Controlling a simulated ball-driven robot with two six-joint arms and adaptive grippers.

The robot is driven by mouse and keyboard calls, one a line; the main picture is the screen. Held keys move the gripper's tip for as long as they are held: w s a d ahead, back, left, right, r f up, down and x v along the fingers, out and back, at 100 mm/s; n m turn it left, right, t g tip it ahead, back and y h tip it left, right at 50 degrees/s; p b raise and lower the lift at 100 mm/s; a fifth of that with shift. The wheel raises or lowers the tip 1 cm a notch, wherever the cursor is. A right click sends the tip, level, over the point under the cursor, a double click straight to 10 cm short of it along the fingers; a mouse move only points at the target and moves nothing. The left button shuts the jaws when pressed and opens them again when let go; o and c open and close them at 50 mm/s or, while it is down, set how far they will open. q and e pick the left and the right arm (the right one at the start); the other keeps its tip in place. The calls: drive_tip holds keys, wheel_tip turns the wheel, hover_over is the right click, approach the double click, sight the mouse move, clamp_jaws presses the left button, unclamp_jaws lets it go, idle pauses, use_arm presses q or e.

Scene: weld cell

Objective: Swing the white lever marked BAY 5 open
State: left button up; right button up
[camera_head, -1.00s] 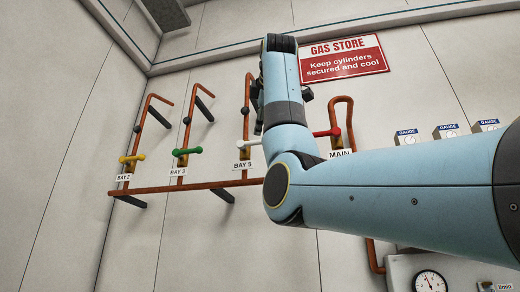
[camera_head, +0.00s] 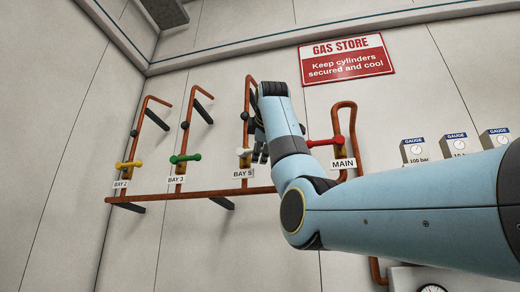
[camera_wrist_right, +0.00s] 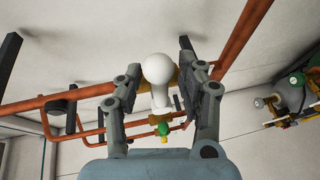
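The white BAY 5 lever (camera_head: 243,153) sits on its vertical copper pipe, above the BAY 5 label (camera_head: 243,173). Its outer part is hidden behind my right gripper in the head view. My right gripper (camera_head: 261,153) is at the lever's right end, fingers pointing down in that view. In the right wrist view, the lever's white round knob (camera_wrist_right: 158,69) stands between the two fingers of my right gripper (camera_wrist_right: 165,80). The fingers are apart, with a gap on either side of the knob. My left gripper is not in view.
A yellow lever (camera_head: 129,164) and a green lever (camera_head: 185,158) are on the pipes to the left. A red lever (camera_head: 324,142) above the MAIN label (camera_head: 344,164) is close on the right. A copper pipe (camera_head: 190,194) runs along below.

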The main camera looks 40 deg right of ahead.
clamp_jaws()
drive_tip(key=shift+s, duration=0.1)
idle(0.4)
